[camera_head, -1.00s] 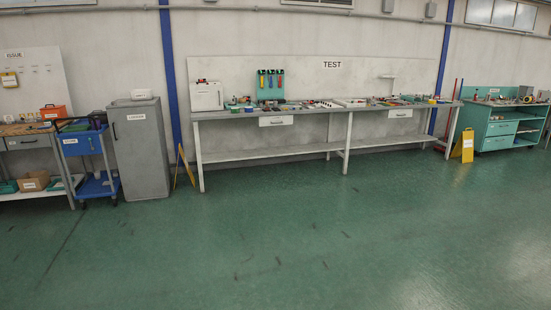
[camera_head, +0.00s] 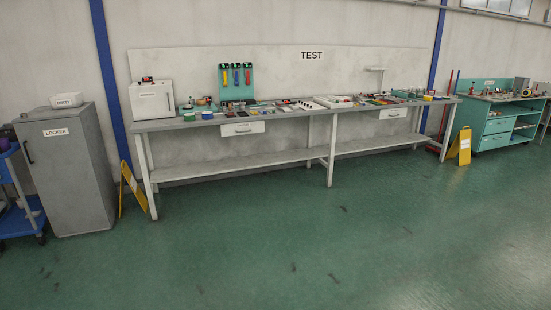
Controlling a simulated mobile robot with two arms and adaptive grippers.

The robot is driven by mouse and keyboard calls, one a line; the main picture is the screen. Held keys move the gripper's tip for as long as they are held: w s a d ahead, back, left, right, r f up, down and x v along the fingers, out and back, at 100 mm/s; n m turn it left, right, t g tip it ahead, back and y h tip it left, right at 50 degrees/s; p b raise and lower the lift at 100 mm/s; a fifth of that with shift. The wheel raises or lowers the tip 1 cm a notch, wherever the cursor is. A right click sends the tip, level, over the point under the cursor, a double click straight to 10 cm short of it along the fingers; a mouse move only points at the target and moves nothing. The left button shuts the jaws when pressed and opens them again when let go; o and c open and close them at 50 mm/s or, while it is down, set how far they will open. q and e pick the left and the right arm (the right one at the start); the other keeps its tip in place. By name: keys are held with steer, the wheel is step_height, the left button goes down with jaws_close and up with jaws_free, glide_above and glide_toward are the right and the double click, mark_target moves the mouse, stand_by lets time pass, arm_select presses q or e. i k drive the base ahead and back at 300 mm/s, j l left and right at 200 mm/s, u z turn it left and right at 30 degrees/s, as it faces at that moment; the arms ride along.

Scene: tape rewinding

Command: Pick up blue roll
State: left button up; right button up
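A long grey workbench (camera_head: 170,126) stands against the wall under a TEST sign. Near its left end lies a small blue roll (camera_head: 207,115), just right of a small green roll (camera_head: 189,117). Both are far off and tiny, so their details are hard to tell. Neither of my grippers is in view.
A grey locker (camera_head: 70,175) and a blue cart (camera_head: 18,222) stand at the left. Yellow floor signs stand by the bench's left leg (camera_head: 133,187) and right end (camera_head: 459,147). A teal drawer cabinet (camera_head: 495,128) is at the right. The green floor (camera_head: 300,250) ahead is clear.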

mark_target(205, 115)
steer(key=i, duration=4.65)
